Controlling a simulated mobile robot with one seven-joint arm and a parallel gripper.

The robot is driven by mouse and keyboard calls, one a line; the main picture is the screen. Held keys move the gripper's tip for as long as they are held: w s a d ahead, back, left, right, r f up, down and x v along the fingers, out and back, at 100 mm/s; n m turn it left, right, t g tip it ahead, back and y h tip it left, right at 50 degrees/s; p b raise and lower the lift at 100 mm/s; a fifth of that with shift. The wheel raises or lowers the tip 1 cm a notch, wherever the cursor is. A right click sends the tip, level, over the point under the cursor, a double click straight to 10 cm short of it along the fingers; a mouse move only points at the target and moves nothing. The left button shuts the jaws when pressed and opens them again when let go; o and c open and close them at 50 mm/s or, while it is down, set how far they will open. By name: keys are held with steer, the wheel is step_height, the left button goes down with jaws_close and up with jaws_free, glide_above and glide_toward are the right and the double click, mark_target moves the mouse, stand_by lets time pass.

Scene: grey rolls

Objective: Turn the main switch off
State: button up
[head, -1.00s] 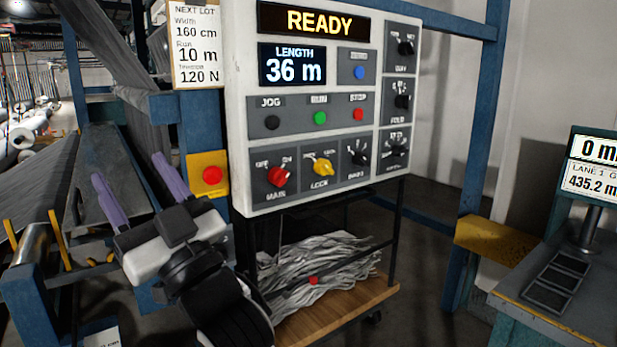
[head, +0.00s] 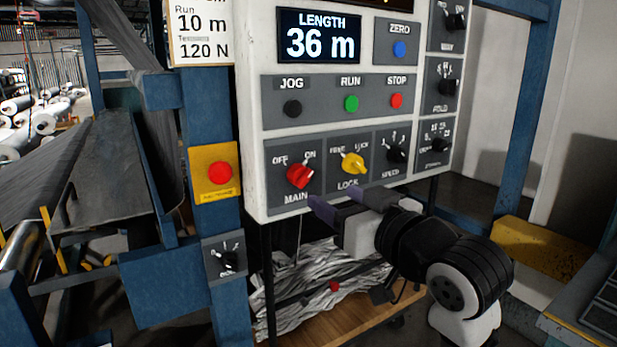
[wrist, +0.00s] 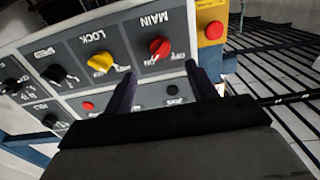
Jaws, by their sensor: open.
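The red main switch (head: 300,176) is on the lower left of the white control panel, above the word MAIN. Its handle seems tilted toward ON at the upper right. It also shows upside down in the wrist view (wrist: 160,48). My gripper (head: 336,201) is open and empty, just below and to the right of the switch, at the panel's lower edge. In the wrist view its two purple fingers (wrist: 160,74) are spread apart, with the red knob lying beyond and between their tips. I see no contact with the knob.
The yellow lock knob (head: 353,163) is close right of the main switch, with the black speed knob (head: 396,152) beyond it. A red button on a yellow plate (head: 220,173) is on the blue post at the left. A shelf with grey strips (head: 320,285) stands below.

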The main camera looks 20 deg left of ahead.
mark_target(306, 181)
steer(key=p+x, duration=0.1)
steer(key=x, duration=0.9)
steer(key=shift+p, duration=0.35)
steer(key=c, duration=1)
